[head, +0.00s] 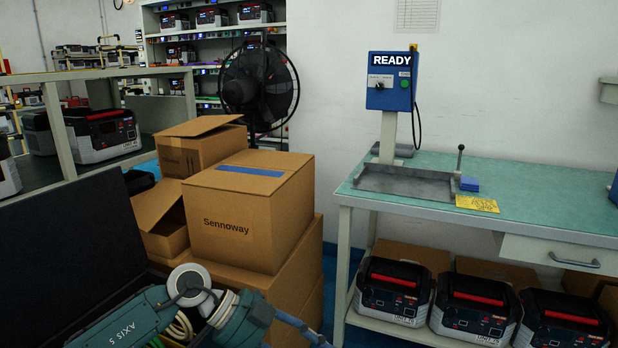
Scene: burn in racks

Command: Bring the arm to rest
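Neither of my grippers shows in the head view. At the bottom left is a teal jointed part (133,318) marked "AXIS 5", with a pale round joint cap and ribbed hose beside it. I cannot tell whether it belongs to my own arm. No fingertips show on it, and its lower end is cut off by the picture's edge.
Cardboard boxes, one marked "Sennoway" (248,215), are stacked at centre left, with a black fan (262,85) behind. A green-topped workbench (535,187) at right carries a metal tray (408,186) and a blue "READY" box (390,90). Power units (393,290) sit below.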

